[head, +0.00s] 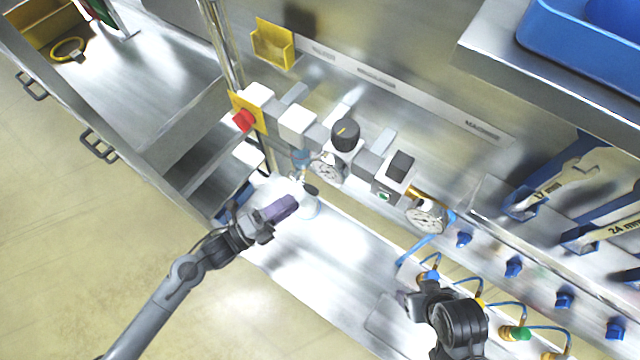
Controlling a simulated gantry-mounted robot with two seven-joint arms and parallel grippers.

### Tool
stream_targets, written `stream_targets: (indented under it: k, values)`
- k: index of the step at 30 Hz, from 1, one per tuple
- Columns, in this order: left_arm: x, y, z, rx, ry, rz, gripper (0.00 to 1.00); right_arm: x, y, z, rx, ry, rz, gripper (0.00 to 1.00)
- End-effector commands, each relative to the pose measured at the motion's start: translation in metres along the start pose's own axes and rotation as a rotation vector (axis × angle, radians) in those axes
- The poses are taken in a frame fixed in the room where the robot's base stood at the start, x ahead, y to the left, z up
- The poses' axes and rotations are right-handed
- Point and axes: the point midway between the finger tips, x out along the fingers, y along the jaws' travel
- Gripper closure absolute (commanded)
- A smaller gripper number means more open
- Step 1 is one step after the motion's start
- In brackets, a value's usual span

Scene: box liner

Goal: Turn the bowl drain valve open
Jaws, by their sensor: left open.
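The row of air-line units on the back panel carries a dark round knob (345,134) and a pressure gauge (329,169). Below the gauge is a small white cup-like part (308,203) with a dark top, just above the bench. I cannot make out a drain valve for certain; the bowl underside is hidden from this high angle. My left gripper (285,206) comes in from the lower left, with purplish fingers pointing at the white part. It is open, and I cannot tell whether it touches. My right gripper (418,301) is at the lower right, its fingers unclear.
A red emergency button (243,119) on a yellow plate sits left of the units. A second gauge (427,216) is to the right. Blue fittings (513,266) and looped blue tubes line the lower right. Wrenches (555,188) and a blue bin (585,45) are further right.

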Motion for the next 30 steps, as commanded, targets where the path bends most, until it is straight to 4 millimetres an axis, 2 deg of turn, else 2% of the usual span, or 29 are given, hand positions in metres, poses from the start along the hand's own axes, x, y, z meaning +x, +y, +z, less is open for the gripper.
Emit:
stream_targets:
  k: [9, 15, 21, 30]
  values:
    - [0.053, -0.003, 0.0, -0.003, -0.001, -0.001, 0.52, -0.016, 0.003, -0.004, -0.004, 0.0, 0.008, 0.31]
    - [0.077, -0.002, 0.0, -0.002, -0.001, -0.001, 0.52, -0.021, 0.006, -0.005, -0.012, -0.001, 0.015, 0.31]
    - [0.089, -0.001, 0.0, -0.002, 0.0, 0.001, 0.52, -0.022, 0.006, -0.006, -0.012, -0.002, 0.015, 0.31]
    - [0.09, 0.0, 0.0, -0.002, 0.0, 0.002, 0.52, -0.022, 0.005, -0.006, -0.007, -0.002, 0.011, 0.31]
